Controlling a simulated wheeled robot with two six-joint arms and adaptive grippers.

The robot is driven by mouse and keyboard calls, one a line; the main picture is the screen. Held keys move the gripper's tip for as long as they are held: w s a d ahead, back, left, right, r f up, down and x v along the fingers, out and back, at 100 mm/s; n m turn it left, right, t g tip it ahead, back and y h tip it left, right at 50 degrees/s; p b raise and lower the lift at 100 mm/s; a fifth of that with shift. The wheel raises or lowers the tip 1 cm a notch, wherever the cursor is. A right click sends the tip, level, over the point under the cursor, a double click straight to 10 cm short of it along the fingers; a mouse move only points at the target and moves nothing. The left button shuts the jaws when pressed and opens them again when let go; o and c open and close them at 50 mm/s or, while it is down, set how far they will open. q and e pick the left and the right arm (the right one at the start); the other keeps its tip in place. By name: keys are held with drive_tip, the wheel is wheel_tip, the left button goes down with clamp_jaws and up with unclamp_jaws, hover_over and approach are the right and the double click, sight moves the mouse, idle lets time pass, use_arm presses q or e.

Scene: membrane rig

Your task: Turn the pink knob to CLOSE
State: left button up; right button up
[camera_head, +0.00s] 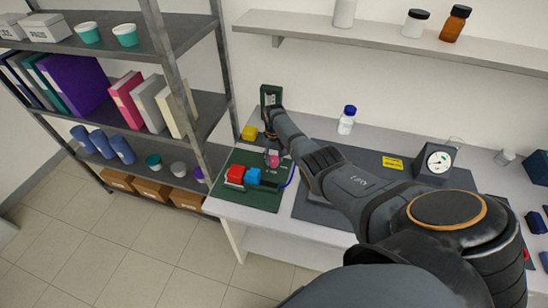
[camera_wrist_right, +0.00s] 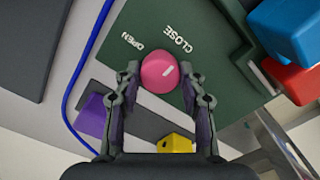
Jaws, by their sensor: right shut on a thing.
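The pink knob (camera_wrist_right: 158,72) sits on a green panel (camera_wrist_right: 222,75) in the right wrist view. White words OPEN (camera_wrist_right: 132,42) and CLOSE (camera_wrist_right: 181,39) are printed beside it, OPEN to the upper left and CLOSE to the upper right. A short white mark on the knob slants toward the upper right. My right gripper (camera_wrist_right: 160,79) has one finger on each side of the knob and is shut on it. In the head view the knob (camera_head: 274,161) shows small below the gripper (camera_head: 271,151). My left gripper is not in view.
A red block (camera_head: 235,173) and a blue block (camera_head: 253,176) stand on the green panel close to the knob. A yellow block (camera_head: 249,132) is behind. A blue cable (camera_wrist_right: 83,73) curves past the panel. A blue-capped bottle (camera_head: 347,121) stands farther back.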

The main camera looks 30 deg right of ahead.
sight(274, 159)
drive_tip(key=shift+w+r, duration=0.1)
idle(0.3)
drive_tip(key=o, duration=1.1)
drive_tip(key=shift+o, duration=0.2)
wheel_tip(274, 159, up, 12)
